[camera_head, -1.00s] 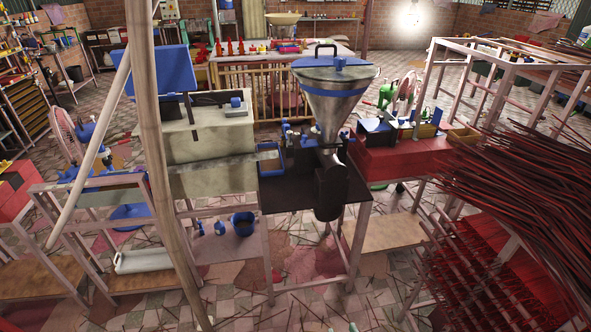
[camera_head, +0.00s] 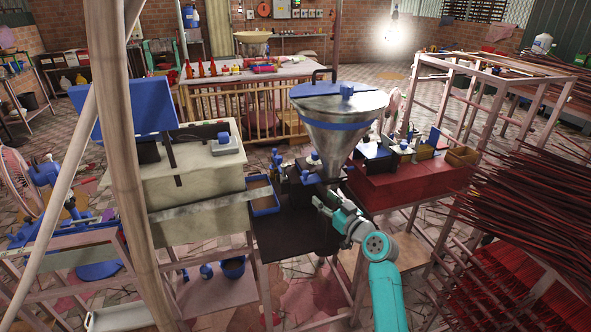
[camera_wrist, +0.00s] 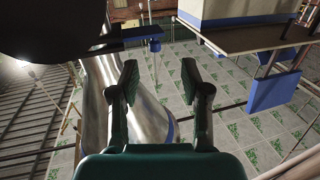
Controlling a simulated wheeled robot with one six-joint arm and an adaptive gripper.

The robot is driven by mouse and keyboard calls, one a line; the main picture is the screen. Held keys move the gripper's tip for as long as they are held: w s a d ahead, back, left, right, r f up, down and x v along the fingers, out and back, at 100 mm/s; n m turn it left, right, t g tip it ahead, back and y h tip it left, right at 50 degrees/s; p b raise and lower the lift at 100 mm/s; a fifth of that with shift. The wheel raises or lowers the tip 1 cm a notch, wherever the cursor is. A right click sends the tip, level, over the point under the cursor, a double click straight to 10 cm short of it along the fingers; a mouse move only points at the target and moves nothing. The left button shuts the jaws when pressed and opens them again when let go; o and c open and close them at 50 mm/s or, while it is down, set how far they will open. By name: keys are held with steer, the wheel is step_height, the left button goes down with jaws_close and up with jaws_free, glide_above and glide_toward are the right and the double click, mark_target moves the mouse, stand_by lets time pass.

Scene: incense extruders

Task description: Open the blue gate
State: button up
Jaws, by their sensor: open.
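My gripper (camera_head: 322,203) is in front of the lower end of a steel cone hopper (camera_head: 345,128). In the wrist view my gripper (camera_wrist: 158,80) is open, with nothing between its fingers. The hopper's shiny metal side (camera_wrist: 120,82) is behind and left of the fingers there. A flat blue piece with a knob (camera_wrist: 140,33) is beyond the fingertips, apart from them. A large blue tilted panel (camera_head: 152,106) stands above the pale machine box at left. I cannot tell which blue part is the gate.
The hopper stands over a dark table (camera_head: 290,238). A pale machine box (camera_head: 205,190) is left of it, with a blue tray (camera_head: 262,196) between. A red bench (camera_head: 425,180) and bundles of dark red sticks (camera_head: 535,205) are at right.

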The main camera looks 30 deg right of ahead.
mark_target(307, 175)
steer(key=w, duration=0.4)
steer(key=w+d+r, duration=0.1)
steer(key=w, duration=0.3)
steer(key=w+r, duration=0.1)
steer(key=w, duration=0.3)
steer(key=shift+w+d, duration=0.25)
steer(key=shift+w, duration=0.1)
jaws_close()
